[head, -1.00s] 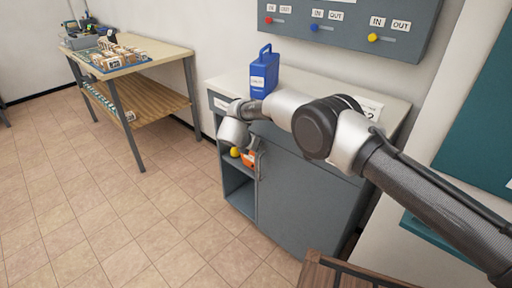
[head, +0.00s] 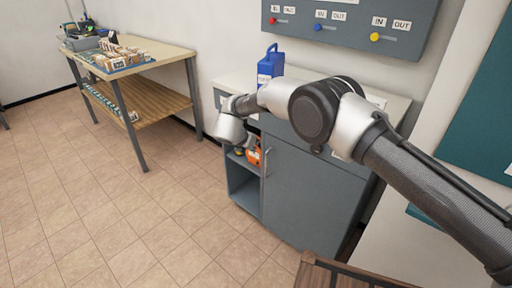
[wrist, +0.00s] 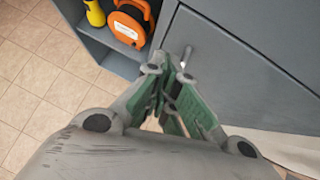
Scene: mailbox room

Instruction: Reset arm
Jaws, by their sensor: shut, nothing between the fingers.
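My gripper shows in the wrist view (wrist: 170,95) with its green-padded fingers together and nothing between them. It points down in front of the grey cabinet (head: 310,190), close to the door handle (wrist: 186,54); I cannot tell whether it touches it. In the head view my arm reaches from the right across the front of the cabinet, and the fingers are mostly hidden behind the wrist.
A blue canister (head: 270,66) stands on the cabinet top. An orange reel (wrist: 130,22) and a yellow item (wrist: 95,12) sit on the open shelf. A wooden table (head: 130,62) with trays stands at left. The tiled floor between is clear. A switch panel (head: 350,22) hangs above.

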